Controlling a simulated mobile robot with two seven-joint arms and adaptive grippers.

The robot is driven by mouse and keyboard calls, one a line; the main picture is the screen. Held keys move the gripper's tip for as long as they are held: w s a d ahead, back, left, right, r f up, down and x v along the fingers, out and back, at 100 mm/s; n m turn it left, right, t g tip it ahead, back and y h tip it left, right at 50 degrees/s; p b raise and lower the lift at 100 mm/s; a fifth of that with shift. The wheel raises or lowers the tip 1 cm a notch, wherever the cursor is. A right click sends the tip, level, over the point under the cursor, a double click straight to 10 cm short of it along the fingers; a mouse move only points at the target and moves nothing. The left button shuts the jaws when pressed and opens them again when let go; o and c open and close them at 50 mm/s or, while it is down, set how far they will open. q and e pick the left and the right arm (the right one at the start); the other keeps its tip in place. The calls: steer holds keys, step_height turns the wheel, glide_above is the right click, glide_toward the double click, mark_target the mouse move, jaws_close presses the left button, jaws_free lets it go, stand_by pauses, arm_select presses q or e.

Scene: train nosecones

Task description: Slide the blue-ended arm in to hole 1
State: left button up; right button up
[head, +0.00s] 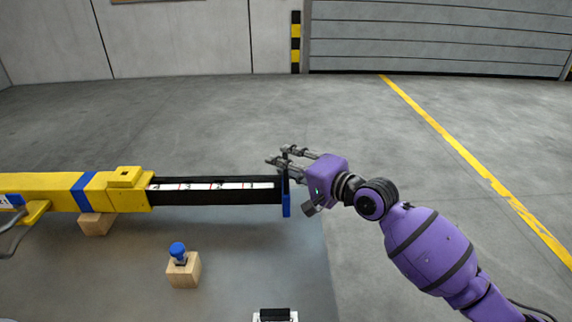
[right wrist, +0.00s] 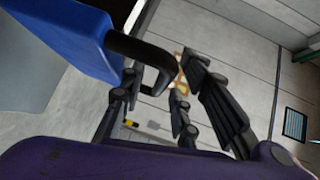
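The black sliding arm (head: 225,196) sticks out to the right from the yellow housing (head: 128,190). A white numbered strip with red marks runs along its side. Its blue end plate (head: 286,203) also fills the upper left of the right wrist view (right wrist: 75,35), with a black looped handle (right wrist: 140,48) on it. My right gripper (head: 286,157) is at this blue end, with its fingers (right wrist: 195,105) spread. The handle is close to the fingers, which do not look closed on it; contact is unclear. A blue-topped pin (head: 178,249) stands in a wooden block (head: 184,272).
The yellow beam rests on a wooden block (head: 95,223) on the grey table (head: 240,260). A small black-and-white object (head: 275,315) sits at the front. The floor to the right is open.

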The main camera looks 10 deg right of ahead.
steer(key=shift+c, duration=0.9)
jaws_close()
steer(key=shift+a, duration=0.1)
